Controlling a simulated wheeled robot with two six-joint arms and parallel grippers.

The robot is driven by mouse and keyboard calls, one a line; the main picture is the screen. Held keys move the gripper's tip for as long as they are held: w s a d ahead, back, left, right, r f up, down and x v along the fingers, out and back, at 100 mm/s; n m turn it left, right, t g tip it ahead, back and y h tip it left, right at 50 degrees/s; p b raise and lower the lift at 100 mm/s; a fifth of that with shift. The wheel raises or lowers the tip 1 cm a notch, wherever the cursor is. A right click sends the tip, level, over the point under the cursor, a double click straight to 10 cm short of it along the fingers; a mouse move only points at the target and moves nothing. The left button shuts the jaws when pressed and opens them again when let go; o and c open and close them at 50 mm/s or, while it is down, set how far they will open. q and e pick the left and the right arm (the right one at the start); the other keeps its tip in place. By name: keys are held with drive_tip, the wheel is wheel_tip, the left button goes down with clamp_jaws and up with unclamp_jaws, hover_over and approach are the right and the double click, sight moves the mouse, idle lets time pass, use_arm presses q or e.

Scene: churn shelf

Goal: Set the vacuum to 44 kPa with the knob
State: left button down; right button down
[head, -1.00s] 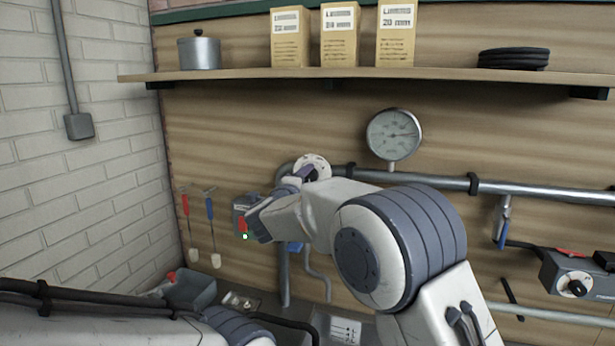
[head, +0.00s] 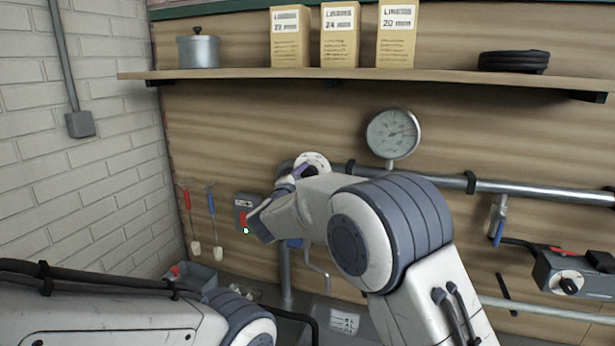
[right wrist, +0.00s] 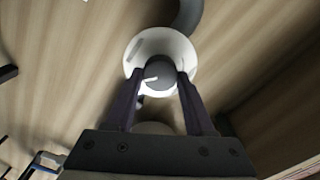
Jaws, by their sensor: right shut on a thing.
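The knob is a dark grip on a round white dial (head: 318,158) at the pipe's bend on the wooden wall. In the right wrist view the dark knob (right wrist: 160,73) sits between the fingertips, with a white mark on it and the white dial (right wrist: 183,52) around it. My right gripper (right wrist: 160,80) is shut on the knob. In the head view its wrist partly hides the knob. The round gauge (head: 393,133) stands above the pipe, to the right; its needle points right and its figures are too small to read. My left gripper is out of view.
A shelf (head: 440,78) above holds a pot (head: 198,52), several boxes and a black stack. A horizontal pipe (head: 545,192) runs right. A grey switch box (head: 243,208) and two hanging tools are left of my right gripper. A grey control box (head: 570,272) is at right.

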drive_tip(key=shift+f, duration=0.1)
drive_tip(key=shift+c, duration=1.4)
unclamp_jaws()
drive_tip(key=shift+s, duration=0.1)
